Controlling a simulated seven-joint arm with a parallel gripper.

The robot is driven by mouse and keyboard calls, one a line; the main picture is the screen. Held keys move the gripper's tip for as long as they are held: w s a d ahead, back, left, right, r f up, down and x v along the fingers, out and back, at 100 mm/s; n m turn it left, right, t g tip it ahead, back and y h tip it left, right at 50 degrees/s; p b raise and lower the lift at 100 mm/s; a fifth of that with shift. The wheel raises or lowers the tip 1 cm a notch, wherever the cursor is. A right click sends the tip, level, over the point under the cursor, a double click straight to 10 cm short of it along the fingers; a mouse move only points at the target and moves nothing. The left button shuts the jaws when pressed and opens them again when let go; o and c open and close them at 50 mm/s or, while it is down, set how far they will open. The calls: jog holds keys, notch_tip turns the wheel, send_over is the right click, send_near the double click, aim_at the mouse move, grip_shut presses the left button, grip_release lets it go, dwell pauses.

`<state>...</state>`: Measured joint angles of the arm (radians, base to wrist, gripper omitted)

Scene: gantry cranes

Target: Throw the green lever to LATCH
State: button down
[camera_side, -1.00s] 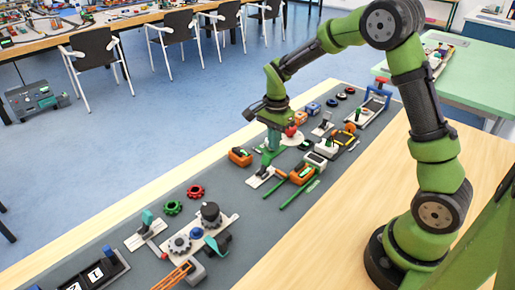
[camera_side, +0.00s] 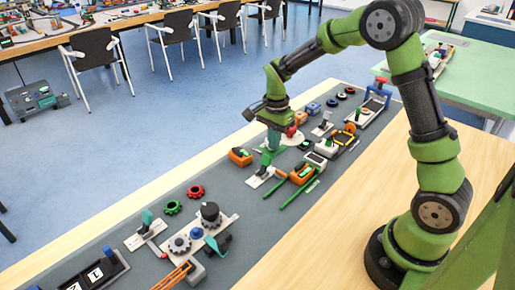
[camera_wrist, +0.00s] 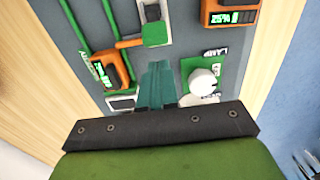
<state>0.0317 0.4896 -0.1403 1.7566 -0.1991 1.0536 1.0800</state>
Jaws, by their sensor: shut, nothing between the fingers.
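The green lever (camera_side: 265,159) stands on a small pale base plate (camera_side: 258,178) in the middle of the grey mat in the side view. My gripper (camera_side: 270,149) points down right at the lever, close to or touching it; I cannot tell which. The teal fingers are together with nothing between them, and they also show in the wrist view (camera_wrist: 158,68). In the wrist view a pale plate (camera_wrist: 122,103) shows partly beside the fingers.
Orange-and-black devices (camera_side: 302,174) and green rods (camera_side: 296,193) lie just right of the lever. A green board with a white knob (camera_wrist: 203,82) is close to the fingers in the wrist view. An orange block (camera_side: 240,157) stands to the left. Gears (camera_side: 196,191) lie nearer the camera.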

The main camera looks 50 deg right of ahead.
jog(key=shift+f, duration=0.1)
jog(key=shift+f, duration=1.4)
jog(key=shift+a, duration=0.1)
